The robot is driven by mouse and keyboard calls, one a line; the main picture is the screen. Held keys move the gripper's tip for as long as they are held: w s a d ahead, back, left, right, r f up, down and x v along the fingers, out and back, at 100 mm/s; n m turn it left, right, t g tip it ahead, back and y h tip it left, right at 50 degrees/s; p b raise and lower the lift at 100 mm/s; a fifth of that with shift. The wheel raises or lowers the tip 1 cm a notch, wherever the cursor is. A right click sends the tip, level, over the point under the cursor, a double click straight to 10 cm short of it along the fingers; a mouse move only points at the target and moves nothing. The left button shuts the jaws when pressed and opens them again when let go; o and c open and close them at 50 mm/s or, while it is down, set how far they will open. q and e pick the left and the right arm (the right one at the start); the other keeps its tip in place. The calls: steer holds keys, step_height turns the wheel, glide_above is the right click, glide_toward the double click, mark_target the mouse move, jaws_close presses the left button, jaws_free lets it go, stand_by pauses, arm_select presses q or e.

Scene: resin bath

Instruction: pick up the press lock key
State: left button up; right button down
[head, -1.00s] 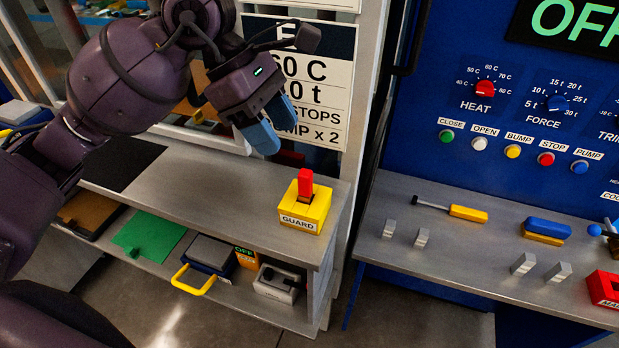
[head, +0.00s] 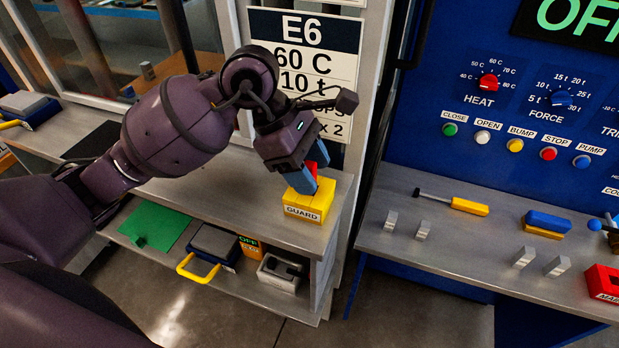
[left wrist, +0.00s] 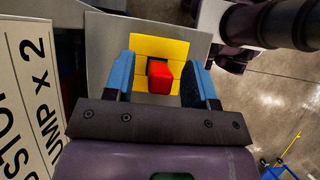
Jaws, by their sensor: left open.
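The red press lock key (head: 313,168) stands in the yellow block labelled GUARD (head: 318,205) at the right end of the grey shelf top. My left gripper (head: 313,178) is open and has come down over the block, its blue fingers on either side of the key. In the left wrist view, the key (left wrist: 160,77) shows between the two blue fingers, with a gap on each side, and the yellow block (left wrist: 175,49) lies below it. In the head view the fingers hide part of the key. My right gripper is not in view.
A white card with settings (head: 300,60) hangs close behind my left gripper. The lower shelf holds a green sheet (head: 155,224) and a yellow-handled press plate (head: 214,245). The control bench (head: 440,245) on the right carries a yellow-handled tool (head: 470,207) and grey blocks.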

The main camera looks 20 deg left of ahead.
arm_select(q)
jaws_close()
